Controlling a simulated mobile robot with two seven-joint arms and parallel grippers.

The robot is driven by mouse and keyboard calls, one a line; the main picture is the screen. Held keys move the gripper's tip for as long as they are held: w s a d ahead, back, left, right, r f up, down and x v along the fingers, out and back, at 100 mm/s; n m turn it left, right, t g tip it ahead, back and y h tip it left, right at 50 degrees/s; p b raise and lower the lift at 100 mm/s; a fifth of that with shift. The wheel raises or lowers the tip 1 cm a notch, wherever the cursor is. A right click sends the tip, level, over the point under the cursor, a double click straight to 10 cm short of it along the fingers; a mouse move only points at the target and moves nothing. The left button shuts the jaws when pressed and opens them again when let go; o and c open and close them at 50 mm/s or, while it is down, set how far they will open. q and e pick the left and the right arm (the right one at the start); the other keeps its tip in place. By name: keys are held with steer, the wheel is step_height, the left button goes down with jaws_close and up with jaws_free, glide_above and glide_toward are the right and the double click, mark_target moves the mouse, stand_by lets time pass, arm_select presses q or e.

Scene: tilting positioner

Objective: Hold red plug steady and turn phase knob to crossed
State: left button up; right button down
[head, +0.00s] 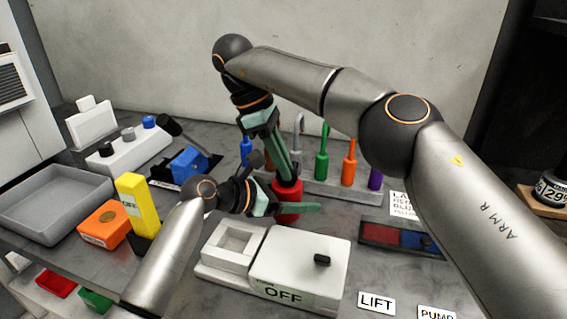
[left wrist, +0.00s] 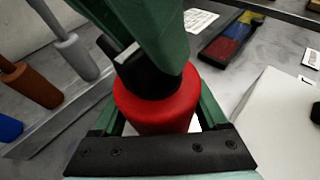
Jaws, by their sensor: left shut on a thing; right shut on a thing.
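The red plug (head: 288,207) stands upright near the middle of the table, behind the white switch box. It also shows large in the left wrist view (left wrist: 155,108). My left gripper (head: 286,210) is low, with its green fingers shut on either side of the plug's body. A black knob (left wrist: 150,78) with a pale mark sits on top of the plug. My right gripper (head: 287,178) comes down from above and is shut on this knob; its fingers hide part of it. I cannot read which setting the knob points to.
The white switch box (head: 310,262) marked OFF stands close in front. A rack (head: 345,190) of coloured handled tools is behind. A yellow block (head: 137,208), an orange box (head: 104,224) and a grey tray (head: 50,205) are at left. A red-and-blue tray (head: 395,238) is at right.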

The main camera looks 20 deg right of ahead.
stand_by(0.3)
steer(key=c, duration=0.8)
jaws_free()
steer(key=shift+c, duration=0.2)
